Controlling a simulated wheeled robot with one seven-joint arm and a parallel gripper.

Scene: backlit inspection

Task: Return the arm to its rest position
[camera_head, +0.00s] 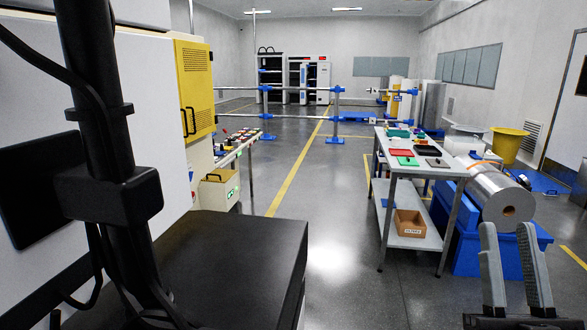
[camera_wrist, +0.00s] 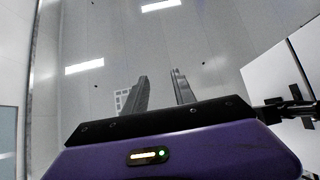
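My gripper (camera_head: 507,230) shows at the lower right of the head view, with its two grey fingers pointing up and apart. Nothing is between them. In the wrist view, the fingers (camera_wrist: 159,75) rise from a dark bar on a purple wrist body, with a clear gap between them. Behind them are only the ceiling and pale walls. The rest of the arm is outside the head view, so its full pose is hidden.
A worktable (camera_head: 412,168) with coloured trays stands right of centre, a cardboard box (camera_head: 409,223) on its lower shelf. A large film roll (camera_head: 500,195) rests on blue crates (camera_head: 470,250) behind my gripper. Yellow-doored equipment (camera_head: 194,88) stands left. The middle floor (camera_head: 330,215) is clear.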

